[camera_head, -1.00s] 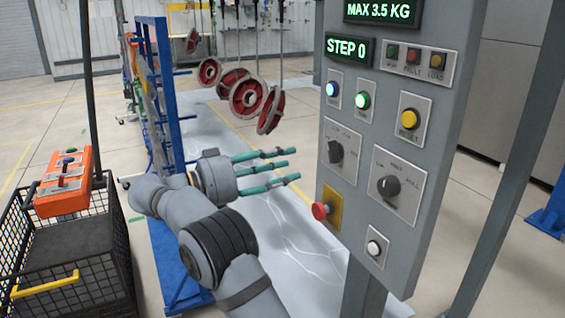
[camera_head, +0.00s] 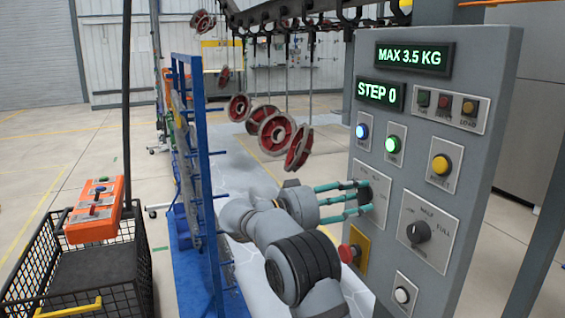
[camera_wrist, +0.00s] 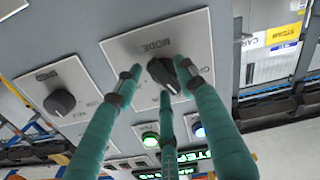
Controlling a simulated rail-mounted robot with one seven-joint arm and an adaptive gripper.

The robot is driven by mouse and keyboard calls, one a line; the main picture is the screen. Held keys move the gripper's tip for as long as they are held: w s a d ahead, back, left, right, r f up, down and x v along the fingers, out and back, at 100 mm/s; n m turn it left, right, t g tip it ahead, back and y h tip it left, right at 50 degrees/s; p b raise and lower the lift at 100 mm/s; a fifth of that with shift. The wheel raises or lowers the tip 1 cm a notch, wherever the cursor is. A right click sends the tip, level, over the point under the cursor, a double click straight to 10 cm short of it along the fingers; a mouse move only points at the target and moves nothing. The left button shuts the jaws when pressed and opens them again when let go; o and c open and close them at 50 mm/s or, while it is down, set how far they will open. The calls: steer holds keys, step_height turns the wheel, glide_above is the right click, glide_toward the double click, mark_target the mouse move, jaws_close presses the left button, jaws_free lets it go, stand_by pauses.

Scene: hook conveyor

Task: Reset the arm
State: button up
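My gripper (camera_head: 345,195) has three teal fingers and is close to the control panel (camera_head: 487,170), in front of the MODE plate. In the wrist view the fingers (camera_wrist: 158,85) are spread around the black MODE knob (camera_wrist: 163,72); contact cannot be told. In the head view the fingers partly hide this knob. A second black knob (camera_head: 418,232), marked HALF and FULL, sits to its right and also shows in the wrist view (camera_wrist: 60,102). The panel reads MAX 3.5 KG and STEP 0. A green button (camera_head: 393,144) and a blue button (camera_head: 362,131) are lit.
A red mushroom button (camera_head: 346,253) and a white button (camera_head: 401,295) sit low on the panel, with a yellow button (camera_head: 440,165) higher up. Red wheels (camera_head: 277,134) hang behind my arm. A blue rack (camera_head: 205,185) and a black wire basket (camera_head: 120,285) stand left.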

stand_by(0.3)
steer(key=shift+a+f+b, duration=0.1)
steer(key=shift+a+b, duration=0.05)
steer(key=shift+b, duration=0.15)
steer(key=v, duration=1.2)
steer(key=x, duration=1.2)
steer(key=shift+d, duration=0.35)
steer(key=r+p, duration=0.1)
steer(key=p, duration=0.1)
steer(key=shift+a+n+p, duration=0.1)
steer(key=shift+n+p, duration=0.2)
steer(key=shift+n, duration=0.1)
steer(key=n+p, duration=0.1)
steer(key=p, duration=0.2)
steer(key=shift+a+n, duration=0.1)
steer(key=shift+n, duration=0.3)
steer(key=shift+f+n+p, duration=0.15)
steer(key=shift+n+p, duration=0.35)
steer(key=shift+p, duration=0.4)
steer(key=shift+f, duration=0.1)
